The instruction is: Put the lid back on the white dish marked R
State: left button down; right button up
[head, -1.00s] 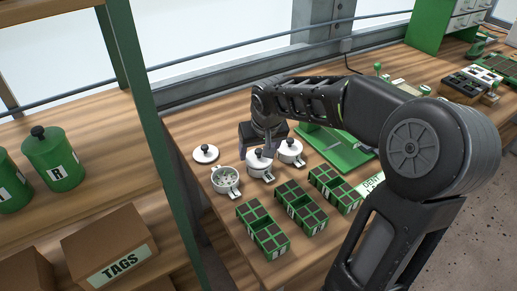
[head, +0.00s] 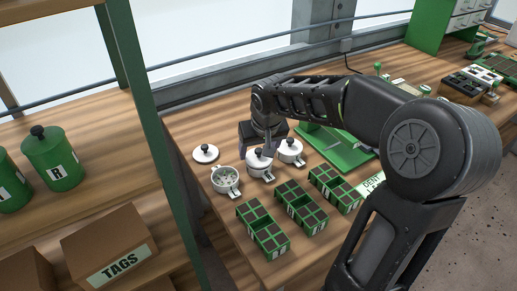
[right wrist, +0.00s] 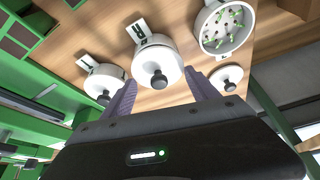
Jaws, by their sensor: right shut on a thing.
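My right gripper (right wrist: 162,78) reaches down over the middle white dish (right wrist: 155,43), with one finger on each side of its round lid (right wrist: 150,66) and the black knob between them. The fingertips are at the lid's edge, and the lid sits on the dish. In the head view this dish (head: 259,172) is partly hidden by the gripper. A second lidded white dish (head: 290,152) stands to its right. An open white dish (head: 225,181) with small green-and-white bits inside stands to its left. A loose white lid (head: 206,154) lies behind the open dish. My left gripper is out of view.
Several green trays with dark cells (head: 302,205) stand in front of the dishes. A green board (head: 338,146) lies behind my right arm. A green shelf post (head: 160,150) rises at the left, with a box marked TAGS (head: 85,235) and green canisters (head: 62,170) beyond it.

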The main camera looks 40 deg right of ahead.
jog(key=shift+f+b, duration=0.2)
jog(key=shift+b, duration=0.3)
dwell(1.3)
dwell(0.4)
jog(key=o, duration=1.4)
jog(key=shift+o, duration=0.7)
jog(key=shift+r, duration=0.1)
jog(key=shift+r+p, duration=2.5)
jog(key=shift+r, duration=0.95)
jog(key=shift+c, duration=0.6)
grip_shut()
